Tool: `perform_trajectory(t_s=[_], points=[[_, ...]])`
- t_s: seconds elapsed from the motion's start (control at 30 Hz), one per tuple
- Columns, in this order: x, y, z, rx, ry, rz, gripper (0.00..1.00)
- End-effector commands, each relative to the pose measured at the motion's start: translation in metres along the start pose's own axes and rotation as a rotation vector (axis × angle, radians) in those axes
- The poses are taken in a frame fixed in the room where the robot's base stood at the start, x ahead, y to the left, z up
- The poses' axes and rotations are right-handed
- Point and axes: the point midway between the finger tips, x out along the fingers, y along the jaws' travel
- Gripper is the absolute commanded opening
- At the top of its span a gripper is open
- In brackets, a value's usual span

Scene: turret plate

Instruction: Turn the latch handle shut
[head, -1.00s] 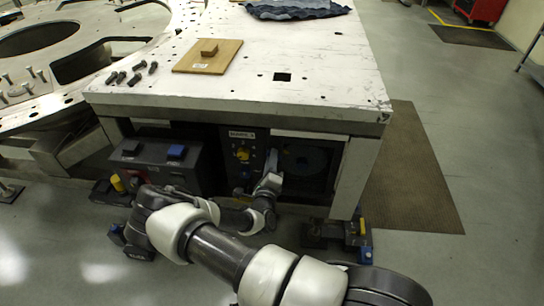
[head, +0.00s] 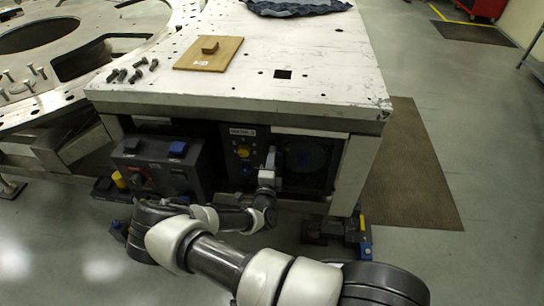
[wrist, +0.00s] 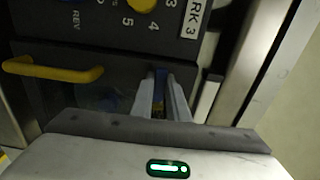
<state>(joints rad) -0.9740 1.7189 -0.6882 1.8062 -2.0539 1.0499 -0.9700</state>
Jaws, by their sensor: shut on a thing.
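My gripper (head: 267,178) is low under the front edge of the white plate, in front of the dark panel. In the head view the wrist and fingers cover the handle's lower part.
A control panel with a yellow dial (head: 243,151) is left of the gripper. A yellow bar handle (wrist: 55,70) shows in the wrist view. A dark box (head: 160,165) with a blue button stands further left. The plate (head: 330,85) overhangs above. Open floor lies right.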

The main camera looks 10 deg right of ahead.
Motion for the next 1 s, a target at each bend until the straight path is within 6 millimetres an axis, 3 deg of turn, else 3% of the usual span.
perform_trajectory(t_s=[0.27,0.3,0.4,0.77,1.0], points=[[0.000,0.000,-0.001,-0.004,0.001,0.001,0.00],[0.000,0.000,-0.001,-0.004,0.001,0.001,0.19],[0.000,0.000,-0.001,-0.003,0.001,0.001,0.33],[-0.005,0.000,0.000,-0.002,-0.001,0.001,0.33],[-0.046,-0.001,0.001,-0.003,-0.002,0.003,0.33]])
